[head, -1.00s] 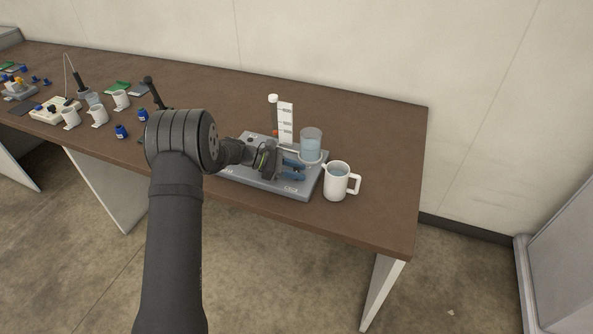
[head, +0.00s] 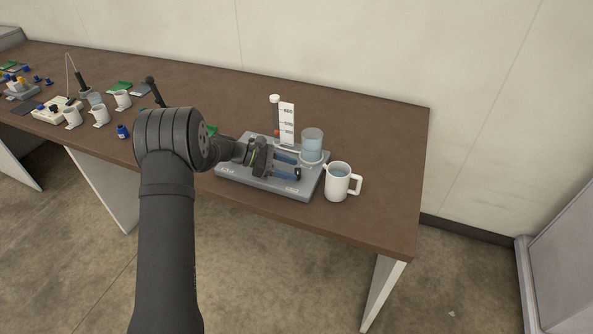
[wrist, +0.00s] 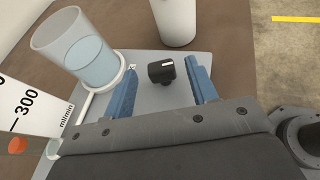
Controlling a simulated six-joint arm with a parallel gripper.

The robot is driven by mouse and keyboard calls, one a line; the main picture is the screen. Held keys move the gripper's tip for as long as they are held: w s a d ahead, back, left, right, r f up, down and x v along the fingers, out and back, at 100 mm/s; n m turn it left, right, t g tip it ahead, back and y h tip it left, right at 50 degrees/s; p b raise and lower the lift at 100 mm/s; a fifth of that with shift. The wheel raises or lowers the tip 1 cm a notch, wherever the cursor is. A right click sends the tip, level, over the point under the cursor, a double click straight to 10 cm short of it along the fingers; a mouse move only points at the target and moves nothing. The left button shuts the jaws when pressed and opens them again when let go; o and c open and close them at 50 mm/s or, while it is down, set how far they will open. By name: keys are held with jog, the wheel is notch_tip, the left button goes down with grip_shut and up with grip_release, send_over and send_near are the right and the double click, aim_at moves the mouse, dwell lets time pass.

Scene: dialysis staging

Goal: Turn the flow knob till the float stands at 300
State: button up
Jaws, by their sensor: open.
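The flow knob (wrist: 161,71) is black with a white mark and stands on the grey base plate (head: 262,183). In the wrist view it lies between the two blue fingers of my open gripper (wrist: 163,80), apart from both. In the head view my gripper (head: 286,168) is low over the plate and hides the knob. The white scale (head: 287,121) stands at the back of the plate. In the wrist view the scale (wrist: 27,105) shows 300, and the orange-red float (wrist: 16,146) is below that mark.
A clear beaker of water (head: 312,146) stands at the plate's right rear, joined by a thin tube. A white mug (head: 337,182) stands close to the plate's right edge. Cups and small blue caps lie far left. The tabletop (head: 385,150) right of the mug is clear.

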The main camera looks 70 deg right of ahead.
aim_at(298, 170)
jog(key=v, duration=1.4)
jog(key=x, duration=1.7)
jog(key=shift+s, duration=0.2)
